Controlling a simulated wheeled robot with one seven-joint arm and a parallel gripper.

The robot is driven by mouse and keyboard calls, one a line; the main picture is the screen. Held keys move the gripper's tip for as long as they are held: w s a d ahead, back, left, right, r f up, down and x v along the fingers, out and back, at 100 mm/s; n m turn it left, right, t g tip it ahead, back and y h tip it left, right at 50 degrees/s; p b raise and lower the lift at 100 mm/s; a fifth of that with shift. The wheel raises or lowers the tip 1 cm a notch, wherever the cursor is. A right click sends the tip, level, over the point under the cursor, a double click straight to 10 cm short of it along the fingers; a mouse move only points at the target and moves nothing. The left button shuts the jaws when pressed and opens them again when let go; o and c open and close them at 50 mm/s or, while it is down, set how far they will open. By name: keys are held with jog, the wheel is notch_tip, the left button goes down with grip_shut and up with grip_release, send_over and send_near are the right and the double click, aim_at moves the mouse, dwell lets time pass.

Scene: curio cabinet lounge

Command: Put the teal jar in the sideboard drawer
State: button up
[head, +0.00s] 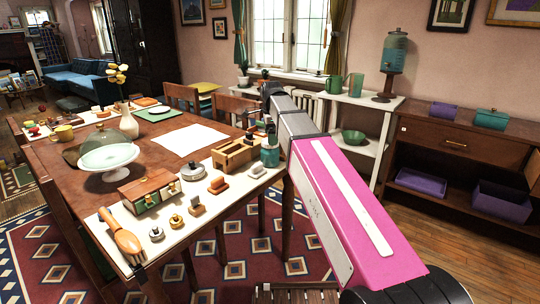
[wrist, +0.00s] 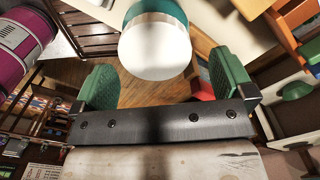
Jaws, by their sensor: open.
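The teal jar (head: 270,155) stands at the right edge of the long table, beside a wooden caddy. In the wrist view the jar (wrist: 155,45) shows a white round end and a teal band, just ahead of the fingertips and in line with the gap. My gripper (wrist: 163,70) is open, with green finger pads on either side and nothing held. In the head view my gripper is small and partly hidden by my arm near the jar. The sideboard (head: 416,150) stands at the right; its drawer (head: 462,143) with a light knob looks shut.
The wooden caddy (head: 234,153), a small chest (head: 146,192), a brush (head: 120,232) and a domed stand (head: 108,158) crowd the table. A white shelf unit (head: 362,100) stands behind my arm.

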aim_at(270, 149)
jog(key=shift+s+a+f, duration=0.15)
jog(key=shift+f, duration=1.4)
jog(key=shift+s+a+f, duration=0.1)
jog(key=shift+f, duration=1.45)
jog(key=c, duration=1.4)
jog(key=shift+o, duration=0.2)
jog(key=shift+r, duration=0.15)
